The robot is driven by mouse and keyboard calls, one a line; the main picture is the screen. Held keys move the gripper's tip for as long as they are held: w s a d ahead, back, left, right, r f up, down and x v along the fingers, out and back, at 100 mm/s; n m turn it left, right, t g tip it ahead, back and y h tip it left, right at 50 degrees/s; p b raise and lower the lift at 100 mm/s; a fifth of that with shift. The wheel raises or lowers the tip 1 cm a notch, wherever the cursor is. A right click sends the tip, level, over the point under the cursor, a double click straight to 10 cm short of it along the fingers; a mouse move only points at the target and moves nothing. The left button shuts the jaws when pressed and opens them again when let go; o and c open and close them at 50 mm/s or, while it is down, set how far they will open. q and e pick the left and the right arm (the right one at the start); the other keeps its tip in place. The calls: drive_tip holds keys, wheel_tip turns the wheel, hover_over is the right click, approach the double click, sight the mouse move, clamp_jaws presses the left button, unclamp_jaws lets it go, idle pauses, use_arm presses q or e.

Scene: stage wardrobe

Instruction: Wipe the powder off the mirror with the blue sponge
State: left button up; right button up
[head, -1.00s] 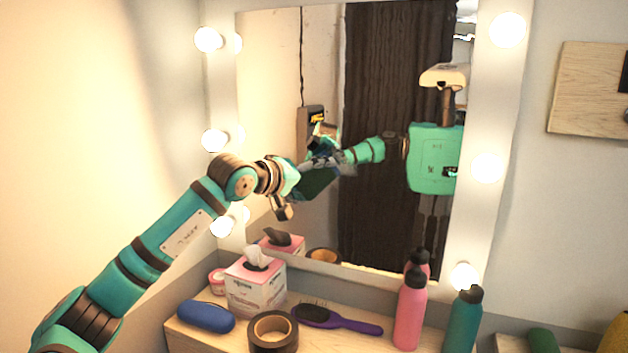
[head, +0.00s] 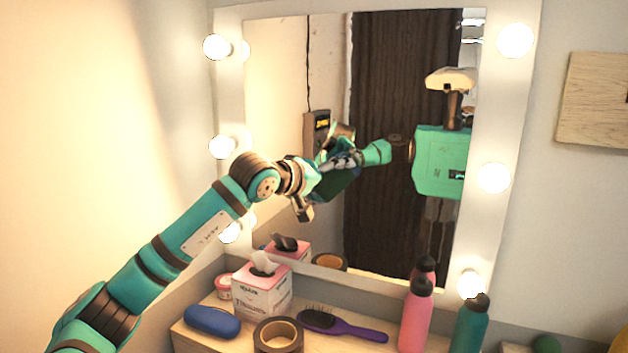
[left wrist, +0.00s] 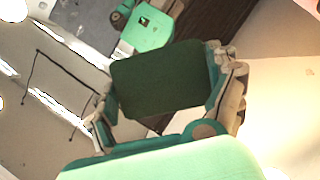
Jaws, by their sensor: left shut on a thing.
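The mirror (head: 275,90) stands upright in a white frame with bulbs. My left gripper (head: 328,174) is in front of its lower middle, overlapping its own reflection. In the left wrist view, my left gripper (left wrist: 165,95) is shut on the sponge (left wrist: 158,80), a block that looks dark green here and sits between the two fingers. In the head view a dark teal patch shows beside the gripper; I cannot tell sponge from reflection there. Whether the sponge touches the glass is unclear. I cannot make out powder on the mirror. My right gripper is not in view.
On the dresser below stand a tissue box (head: 262,290), a blue case (head: 212,321), a tape roll (head: 279,340), a purple hairbrush (head: 345,326), a pink bottle (head: 415,318) and a teal bottle (head: 470,325). Bulbs line the mirror's sides. The air before the mirror's right half is clear.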

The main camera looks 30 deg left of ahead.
sight(383, 188)
use_arm(q)
drive_tip(key=shift+w+d+b, duration=0.15)
drive_tip(key=shift+d+b, duration=0.4)
drive_tip(key=shift+d, duration=1.9)
drive_tip(key=shift+w+d+b, duration=0.15)
drive_tip(key=shift+d+b, duration=0.35)
drive_tip(key=shift+d, duration=1.95)
drive_tip(key=shift+f, duration=0.1)
drive_tip(key=shift+s+f+b, duration=0.1)
drive_tip(key=shift+s+b, duration=0.15)
drive_tip(key=shift+b, duration=0.1)
drive_tip(key=s+b, duration=0.2)
drive_tip(key=s, duration=0.2)
drive_tip(key=shift+s+b, duration=0.15)
drive_tip(key=shift+b, duration=0.2)
drive_tip(key=shift+s+d, duration=0.1)
drive_tip(key=shift+s, duration=0.5)
drive_tip(key=shift+s+b, duration=0.1)
drive_tip(key=shift+b, duration=0.2)
